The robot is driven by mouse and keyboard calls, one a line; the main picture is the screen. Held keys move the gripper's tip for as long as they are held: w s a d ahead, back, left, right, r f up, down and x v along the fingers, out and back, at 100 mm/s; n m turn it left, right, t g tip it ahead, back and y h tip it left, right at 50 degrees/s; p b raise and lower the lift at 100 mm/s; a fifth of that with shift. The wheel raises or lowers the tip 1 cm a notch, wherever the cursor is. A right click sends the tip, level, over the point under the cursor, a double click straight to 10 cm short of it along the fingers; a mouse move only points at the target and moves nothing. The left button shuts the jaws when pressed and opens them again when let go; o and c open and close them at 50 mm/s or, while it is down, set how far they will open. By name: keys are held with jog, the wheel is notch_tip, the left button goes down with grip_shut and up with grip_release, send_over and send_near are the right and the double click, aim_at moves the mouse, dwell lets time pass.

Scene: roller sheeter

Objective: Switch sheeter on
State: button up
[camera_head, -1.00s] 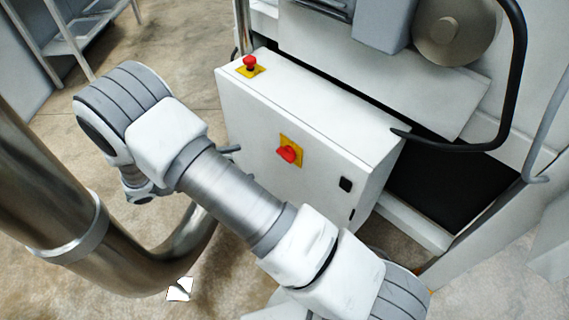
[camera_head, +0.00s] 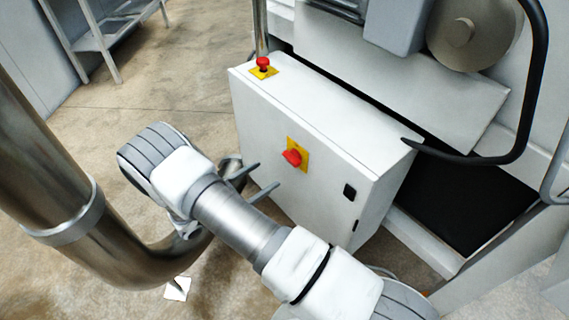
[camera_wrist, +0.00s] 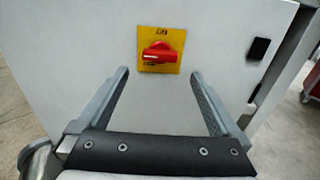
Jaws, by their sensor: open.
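The sheeter's white control box (camera_head: 300,130) stands in the middle of the head view. A red rotary switch (camera_head: 292,157) on a yellow plate (camera_head: 304,148) sits on its front face. In the wrist view the red switch (camera_wrist: 158,54) lies ahead, between and beyond the two fingertips, with its handle roughly horizontal. My gripper (camera_head: 266,178) is open and empty, with its fingers pointing at the front face just left of and below the switch in the head view. The wrist view shows the open gripper (camera_wrist: 160,76) apart from the switch.
A red emergency button (camera_head: 263,63) on a yellow base is on top of the box. A black latch (camera_head: 349,192) is on the front face. A black curved bar (camera_head: 535,90) and the sheeter body are at right. A shelf rack (camera_head: 100,35) stands at back left.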

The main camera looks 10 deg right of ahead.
aim_at(288, 160)
jog(key=b+x, duration=0.1)
jog(key=x, duration=0.7)
jog(key=shift+w+d, duration=0.15)
jog(key=shift+d, duration=0.15)
jog(key=c, duration=1.2)
